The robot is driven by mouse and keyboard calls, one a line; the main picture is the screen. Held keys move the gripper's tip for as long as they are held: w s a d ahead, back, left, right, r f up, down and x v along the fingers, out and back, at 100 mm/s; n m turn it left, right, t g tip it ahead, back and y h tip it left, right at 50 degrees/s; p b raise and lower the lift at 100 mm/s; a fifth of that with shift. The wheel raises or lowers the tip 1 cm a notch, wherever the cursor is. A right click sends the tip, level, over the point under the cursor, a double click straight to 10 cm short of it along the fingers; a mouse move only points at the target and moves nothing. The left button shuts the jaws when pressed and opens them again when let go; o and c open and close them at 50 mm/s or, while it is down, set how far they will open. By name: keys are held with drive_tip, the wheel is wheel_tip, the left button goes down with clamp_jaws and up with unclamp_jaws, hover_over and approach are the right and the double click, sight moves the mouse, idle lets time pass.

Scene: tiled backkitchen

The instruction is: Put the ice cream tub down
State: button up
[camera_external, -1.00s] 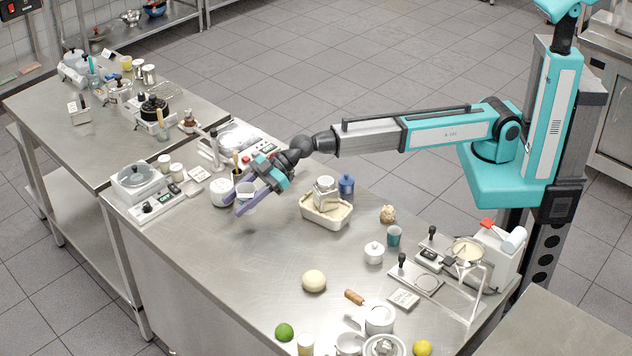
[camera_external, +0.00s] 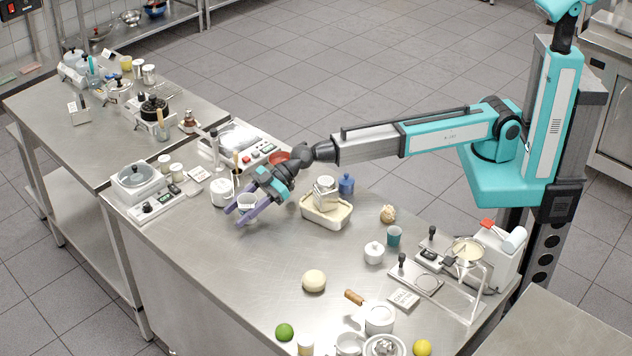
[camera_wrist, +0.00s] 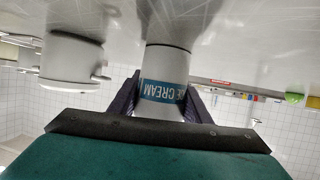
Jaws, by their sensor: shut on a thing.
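The ice cream tub (camera_external: 247,202) is a small white tub between my gripper's fingers, over the left part of the steel table. In the wrist view the tub (camera_wrist: 165,62) appears upside down, with a blue band lettered "CREAM". My gripper (camera_external: 238,214) reaches down and left with its purple fingers on both sides of the tub; the fingers also show in the wrist view (camera_wrist: 163,90). The tub's base meets its own reflection in the steel, so it is at or very close to the tabletop. Whether it fully touches is unclear.
A white lidded pot (camera_external: 221,193) stands just left of the tub. A cream-filled rectangular container (camera_external: 326,215) with a jar (camera_external: 324,191) stands to the right, near a blue bottle (camera_external: 346,186). A dough ball (camera_external: 314,281) lies nearer the front. The steel between is clear.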

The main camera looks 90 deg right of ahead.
drive_tip(key=o, duration=1.1)
drive_tip(key=shift+r, duration=0.15)
drive_tip(key=shift+v, duration=1)
drive_tip(key=shift+b+v, duration=0.95)
drive_tip(key=shift+v, duration=3.95)
